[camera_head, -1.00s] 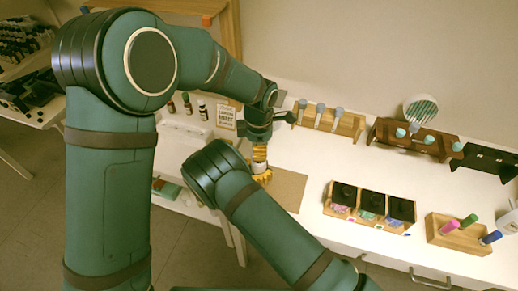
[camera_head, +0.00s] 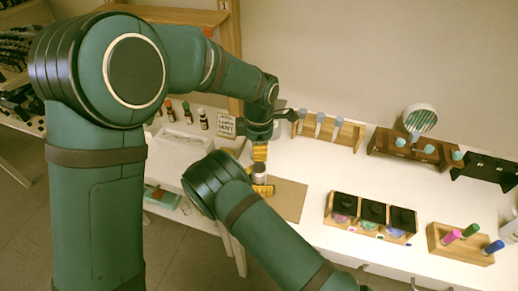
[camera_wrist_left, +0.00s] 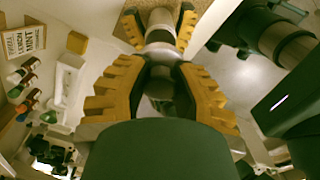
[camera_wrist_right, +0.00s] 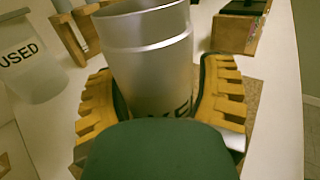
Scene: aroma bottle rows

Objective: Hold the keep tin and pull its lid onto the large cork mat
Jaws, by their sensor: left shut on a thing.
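The keep tin (camera_head: 259,171) is a silver cylinder. It stands upright at the left part of the brown large cork mat (camera_head: 289,200). My right gripper (camera_head: 262,189) is around it low down; its yellow fingers are shut on the tin in the right wrist view, where part of its lettering shows (camera_wrist_right: 170,110). My left gripper (camera_head: 260,152) is above the tin, pointing down. In the left wrist view its fingers (camera_wrist_left: 160,90) are shut on a small grey shiny piece, the lid (camera_wrist_left: 160,88), mostly hidden by the fingers. The tin (camera_wrist_left: 160,28) shows beyond them.
A bin marked USED (camera_wrist_right: 30,65) stands left of the tin in the right wrist view. A wooden rack with dark-topped compartments (camera_head: 370,215) stands right of the mat. A small sign (camera_head: 226,126) and dark bottles (camera_head: 203,119) are to the left. The mat's right part is clear.

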